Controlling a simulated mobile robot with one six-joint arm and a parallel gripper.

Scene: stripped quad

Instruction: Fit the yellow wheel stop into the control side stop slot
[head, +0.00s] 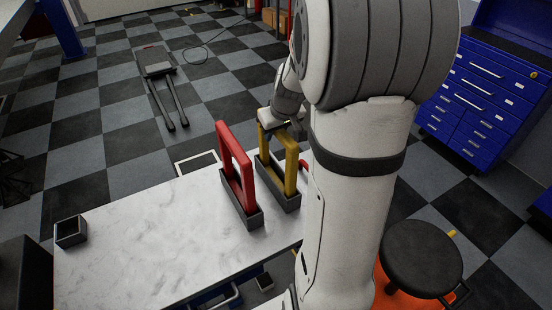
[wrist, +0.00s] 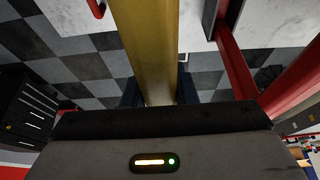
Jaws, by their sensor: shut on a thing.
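The yellow wheel stop (head: 290,165) is an upright rectangular frame near the far right edge of the white tabletop. Its lower end is at a grey slot holder (head: 291,204) and appears to be inside it; whether it is fully seated cannot be told. My gripper (head: 283,122) is at the frame's top, shut on it. In the wrist view, my gripper (wrist: 158,95) has the yellow bar (wrist: 148,40) between its dark fingers. The slot holder's label or side cannot be read.
A red frame (head: 226,150) stands in a similar grey holder (head: 245,221) just left of the yellow one. A small open grey box (head: 70,231) sits at the table's left. The marble tabletop (head: 150,235) between is clear. A black stool (head: 420,258) stands right.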

